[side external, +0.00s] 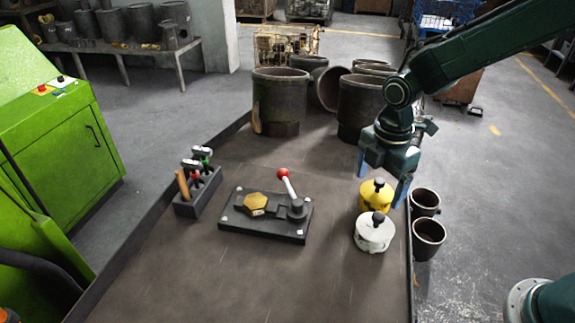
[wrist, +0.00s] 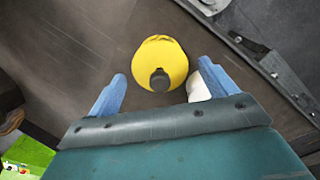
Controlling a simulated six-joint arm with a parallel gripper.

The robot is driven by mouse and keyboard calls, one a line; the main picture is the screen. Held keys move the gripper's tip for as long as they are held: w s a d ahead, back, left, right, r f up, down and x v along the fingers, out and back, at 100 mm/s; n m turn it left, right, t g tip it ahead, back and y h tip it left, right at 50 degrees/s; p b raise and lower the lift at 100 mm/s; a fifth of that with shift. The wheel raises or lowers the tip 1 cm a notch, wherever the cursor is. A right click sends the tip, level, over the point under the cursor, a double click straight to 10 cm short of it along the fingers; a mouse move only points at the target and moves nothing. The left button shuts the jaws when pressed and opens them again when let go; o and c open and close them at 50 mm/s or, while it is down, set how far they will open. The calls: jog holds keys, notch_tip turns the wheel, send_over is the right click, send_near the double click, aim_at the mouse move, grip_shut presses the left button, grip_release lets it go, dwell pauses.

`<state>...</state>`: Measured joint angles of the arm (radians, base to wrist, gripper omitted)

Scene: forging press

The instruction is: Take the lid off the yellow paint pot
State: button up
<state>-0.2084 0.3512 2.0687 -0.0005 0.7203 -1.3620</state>
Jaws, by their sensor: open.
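In the wrist view my gripper (wrist: 163,80) is empty. A white pot (side external: 374,233) with a black knob stands just in front of the yellow one; my right finger partly hides it in the wrist view (wrist: 198,88).
A black plate with a red-knobbed lever (side external: 284,180) and a yellow hexagonal piece (side external: 255,203) lies left of the pots. A tool rack (side external: 198,192) stands further left. Large dark pots (side external: 281,100) stand at the back. The table's front (side external: 250,285) is clear.

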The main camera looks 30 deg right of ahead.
aim_at(380, 180)
jog(key=shift+c, duration=0.4)
jog(key=c, duration=0.9)
jog(key=shift+c, duration=0.3)
jog(key=shift+r, duration=0.1)
jog(key=shift+c, duration=0.5)
jog(key=shift+r, duration=0.2)
grip_shut()
notch_tip(380, 180, up, 20)
jog(key=shift+f, duration=0.25)
